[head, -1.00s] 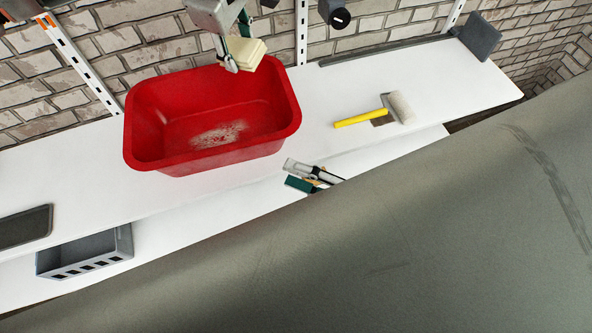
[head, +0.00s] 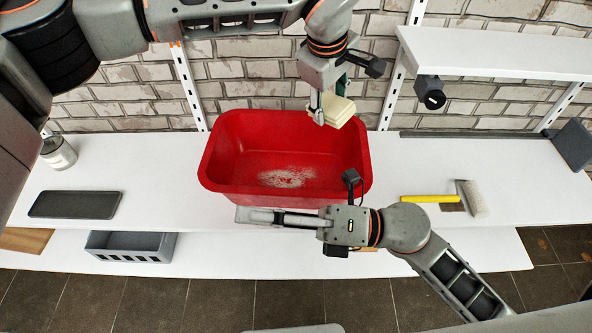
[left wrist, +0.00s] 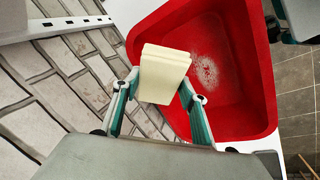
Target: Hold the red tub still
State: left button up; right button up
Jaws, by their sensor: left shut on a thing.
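The red tub (head: 235,160) stands upright on the white upper shelf, with a pale worn patch on its floor. It also shows in the left wrist view (left wrist: 258,85). My left gripper (head: 325,108) is above the tub's back rim, shut on a cream block (head: 340,112). In the left wrist view the block (left wrist: 165,72) sits between the two fingers. My right gripper (head: 265,216) lies along the tub's front side, pointing left. Its fingers are seen edge-on, so its opening and any contact with the tub are unclear.
A yellow-handled brush (head: 430,198) lies right of the tub. A dark tray (head: 75,204) and a jar (head: 58,153) are at left. A grey slotted bin (head: 130,246) is on the lower shelf. A higher shelf (head: 500,55) juts out at upper right.

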jog(key=s+a+r+n+g+h, duration=0.1)
jog(key=s+a+n+g+h, duration=0.15)
jog(key=n+g, duration=0.2)
jog(key=n+t+h, duration=0.3)
jog(key=n+h, duration=0.5)
jog(key=h, duration=0.5)
send_over(284, 190)
jog(key=d, duration=0.2)
jog(key=shift+m+y, duration=0.25)
jog(key=f, duration=0.5)
jog(key=shift+s+d, duration=0.15)
jog(key=shift+s, duration=0.15)
jog(key=shift+w+f, duration=0.1)
jog(key=shift+x, duration=3.55)
